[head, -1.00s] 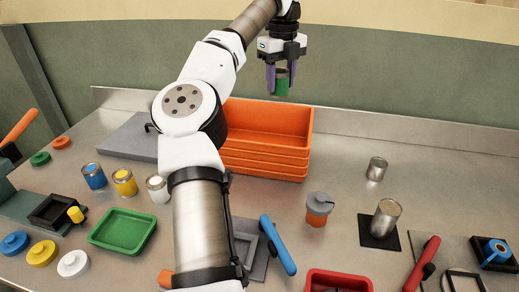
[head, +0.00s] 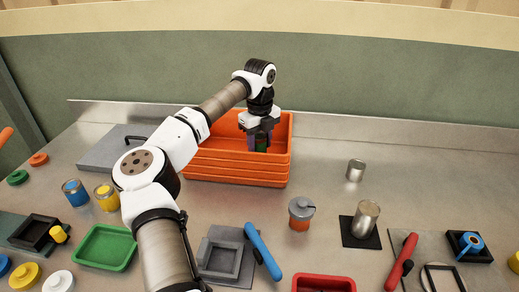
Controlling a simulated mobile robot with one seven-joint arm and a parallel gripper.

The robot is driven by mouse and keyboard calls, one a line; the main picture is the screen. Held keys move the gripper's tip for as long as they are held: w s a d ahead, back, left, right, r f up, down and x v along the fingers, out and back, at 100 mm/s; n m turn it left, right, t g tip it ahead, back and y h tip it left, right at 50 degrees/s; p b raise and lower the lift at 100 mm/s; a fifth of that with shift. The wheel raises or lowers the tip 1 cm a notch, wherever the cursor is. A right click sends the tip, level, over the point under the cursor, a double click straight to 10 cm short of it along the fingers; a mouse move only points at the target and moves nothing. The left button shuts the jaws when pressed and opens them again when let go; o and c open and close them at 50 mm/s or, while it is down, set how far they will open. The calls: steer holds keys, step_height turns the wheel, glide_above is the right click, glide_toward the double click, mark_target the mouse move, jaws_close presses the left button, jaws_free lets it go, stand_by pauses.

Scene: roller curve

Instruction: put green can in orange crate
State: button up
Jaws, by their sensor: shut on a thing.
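The orange crate (head: 215,173) stands at the back of the worktop, left of the middle of the head view. My gripper (head: 260,146) points down into the right part of the crate and is shut on the green can (head: 261,144).
A grey lidded plate (head: 110,150) lies left of the crate. Blue (head: 75,193) and yellow (head: 107,198) cans, a green tray (head: 105,247) and a grey-lidded orange jar (head: 301,214) stand in front. Bare cans (head: 356,171) stand at right.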

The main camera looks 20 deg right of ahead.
mark_target(259, 136)
steer(key=shift+f+p, duration=0.3)
steer(key=shift+f, duration=1.3)
steer(key=shift+f, duration=0.2)
steer(key=o, duration=1.1)
steer(key=shift+c, duration=0.2)
step_height(259, 136, up, 12)
steer(key=b, duration=0.3)
steer(key=shift+r, duration=0.25)
